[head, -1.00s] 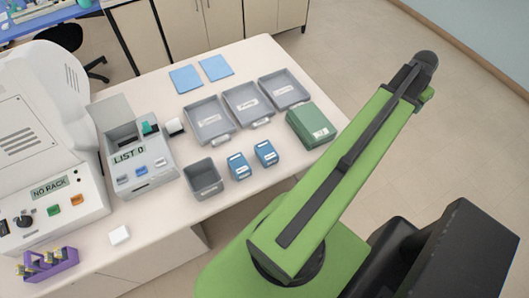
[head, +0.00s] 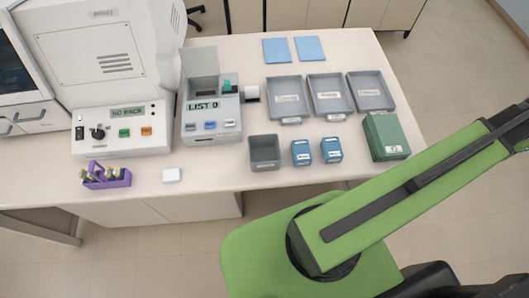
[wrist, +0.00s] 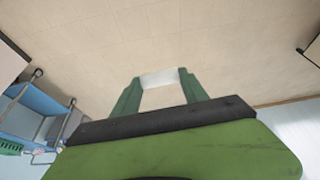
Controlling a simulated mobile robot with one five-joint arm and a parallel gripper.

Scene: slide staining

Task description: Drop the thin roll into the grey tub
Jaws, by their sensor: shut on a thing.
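My gripper (wrist: 160,88) shows in the wrist view, its two green fingers closed on a small white piece (wrist: 160,77), which I take to be the thin roll. The piece spans the gap between the fingertips, with bare floor behind it. In the head view my arm reaches out past the right edge, so the gripper and its load are not seen there. The grey tub (head: 256,164) is a small open box near the table's front edge, right of the list printer. It looks empty and is far from my gripper.
Two small blue boxes (head: 302,153) stand right of the tub, and a green box (head: 386,137) farther right. Three grey trays (head: 288,118) lie behind them. The printer (head: 212,125) has a white roll (head: 252,93) at its side. A blue cart (wrist: 40,110) shows in the wrist view.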

